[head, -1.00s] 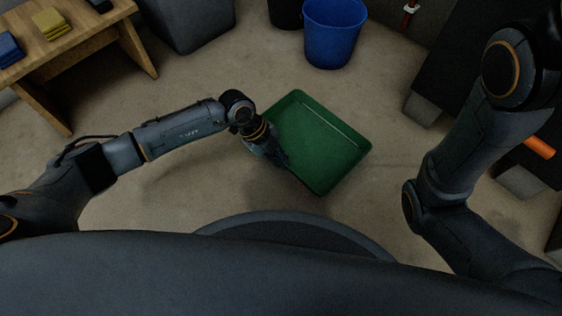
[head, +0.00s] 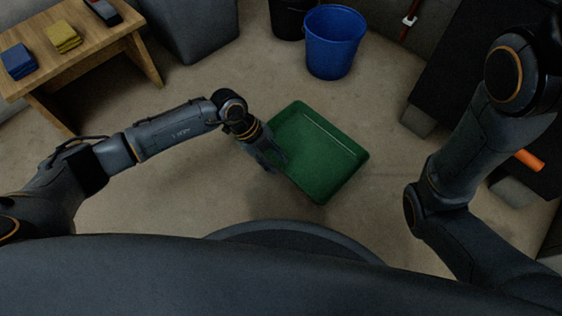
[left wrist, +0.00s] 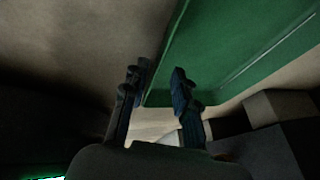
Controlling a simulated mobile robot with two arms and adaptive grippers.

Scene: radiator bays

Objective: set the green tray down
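The green tray (head: 325,160) is a shallow rectangular tray. In the head view it appears level on the floor in front of my base, with no clear gap beneath it. It also shows in the left wrist view (left wrist: 225,50). My left gripper (head: 274,160) is at the tray's left edge. In the left wrist view its two fingers (left wrist: 157,92) stand apart, one outside the rim and one over the tray side; they look open. Whether a finger still touches the rim is hard to tell. My right gripper is out of view.
A blue bucket (head: 334,45) and a dark bin (head: 287,20) stand behind the tray. A wooden table (head: 85,42) with blue and yellow cloths is at the upper left. A dark unit with an orange part (head: 528,160) is at the right. Floor around the tray is clear.

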